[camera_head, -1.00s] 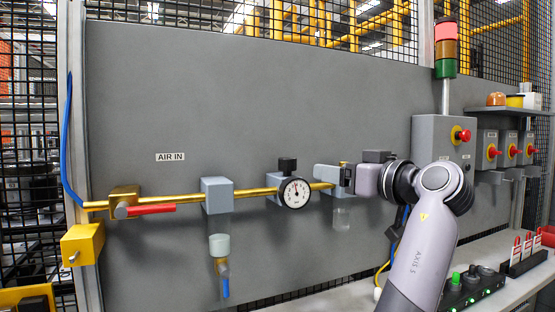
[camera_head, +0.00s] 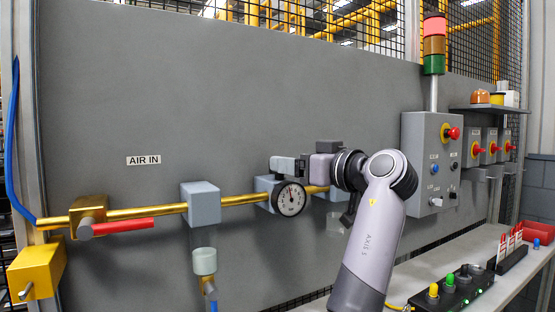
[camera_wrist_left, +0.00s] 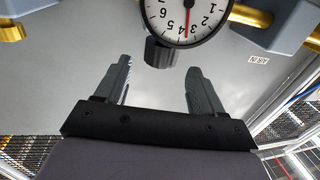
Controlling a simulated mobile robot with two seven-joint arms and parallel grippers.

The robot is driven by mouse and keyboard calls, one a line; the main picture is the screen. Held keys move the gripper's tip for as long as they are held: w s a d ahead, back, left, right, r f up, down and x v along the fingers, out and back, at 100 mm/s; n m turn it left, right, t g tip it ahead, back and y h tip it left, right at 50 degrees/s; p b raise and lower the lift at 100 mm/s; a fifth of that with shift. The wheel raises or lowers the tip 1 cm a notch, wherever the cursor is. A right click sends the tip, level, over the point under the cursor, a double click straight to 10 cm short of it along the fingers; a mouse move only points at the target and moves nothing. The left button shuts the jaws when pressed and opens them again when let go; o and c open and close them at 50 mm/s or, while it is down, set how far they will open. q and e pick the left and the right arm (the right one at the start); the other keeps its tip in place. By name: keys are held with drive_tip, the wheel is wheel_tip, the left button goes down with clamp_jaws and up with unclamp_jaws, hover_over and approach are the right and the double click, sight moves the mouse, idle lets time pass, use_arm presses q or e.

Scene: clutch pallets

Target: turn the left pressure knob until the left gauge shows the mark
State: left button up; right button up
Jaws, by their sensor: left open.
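The round white left gauge (camera_head: 290,198) sits on the front of a grey-blue block on the brass pipe. In the left wrist view the gauge (camera_wrist_left: 184,12) shows upside down, its red needle between 3 and 4; I cannot make out a mark. The black left pressure knob (camera_wrist_left: 160,52) lies between and just beyond the fingertips of my left gripper (camera_wrist_left: 159,66). The fingers are open, with a gap on both sides of the knob. In the head view my left gripper (camera_head: 287,165) is above the gauge and hides the knob. My right gripper is not seen.
The brass pipe (camera_head: 150,212) runs along the grey panel, with a red-handled valve (camera_head: 122,226) and a filter block (camera_head: 202,203) on the left. My arm partly hides another block to the right of the gauge. A control box (camera_head: 431,165) stands further right.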

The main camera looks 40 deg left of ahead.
use_arm(q)
drive_tip(key=a, duration=0.3)
drive_tip(key=a+p, duration=0.1)
drive_tip(key=a, duration=0.1)
drive_tip(key=shift+w, duration=0.3)
drive_tip(key=c, duration=0.9)
drive_tip(key=shift+c, duration=0.2)
drive_tip(key=shift+f+t, duration=0.1)
drive_tip(key=shift+t, duration=0.3)
